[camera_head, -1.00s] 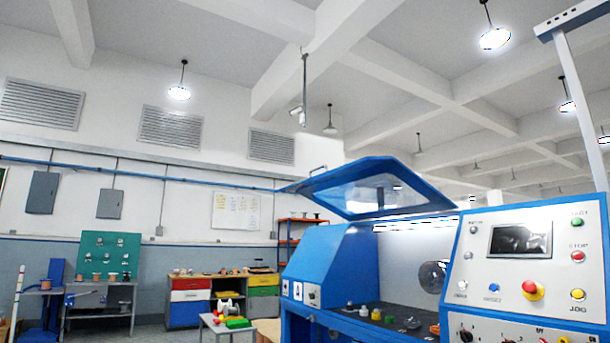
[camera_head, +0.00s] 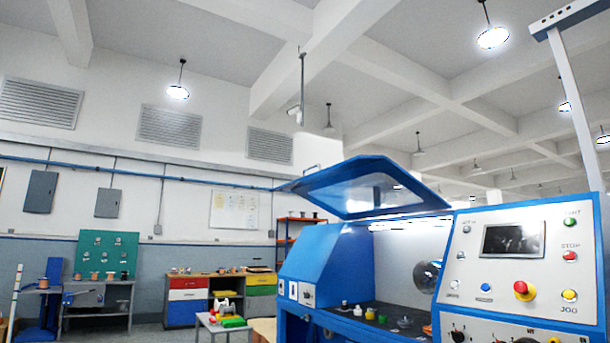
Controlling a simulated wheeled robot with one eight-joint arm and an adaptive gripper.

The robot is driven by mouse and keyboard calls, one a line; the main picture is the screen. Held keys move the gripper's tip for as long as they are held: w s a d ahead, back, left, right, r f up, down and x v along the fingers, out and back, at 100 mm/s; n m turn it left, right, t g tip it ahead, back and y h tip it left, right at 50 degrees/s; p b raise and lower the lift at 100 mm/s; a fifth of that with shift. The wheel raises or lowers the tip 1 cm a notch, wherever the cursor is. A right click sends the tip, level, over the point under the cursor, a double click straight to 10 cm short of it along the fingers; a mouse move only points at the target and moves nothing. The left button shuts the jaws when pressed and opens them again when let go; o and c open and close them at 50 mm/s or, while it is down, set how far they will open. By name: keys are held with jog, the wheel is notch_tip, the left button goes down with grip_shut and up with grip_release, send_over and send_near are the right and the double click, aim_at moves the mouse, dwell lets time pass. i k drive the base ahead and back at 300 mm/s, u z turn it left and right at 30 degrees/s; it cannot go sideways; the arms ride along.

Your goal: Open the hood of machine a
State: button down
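A blue machine (camera_head: 325,262) stands at the right; no label shows whether it is machine a. Its blue hood (camera_head: 366,188), with a clear window, is raised and tilted above the lit work chamber. A handle (camera_head: 311,169) sits on the hood's front left edge. Inside the open chamber are several small parts on a dark bed and a round chuck-like part (camera_head: 427,276). My gripper is not in view.
A control panel (camera_head: 522,262) with a screen and several buttons stands at the right front. A small table (camera_head: 210,326) with colored items is left of the machine. Drawer cabinets (camera_head: 187,296) and a green pegboard (camera_head: 106,255) line the back wall.

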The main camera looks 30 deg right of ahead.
aim_at(375, 196)
jog(key=i, duration=0.95)
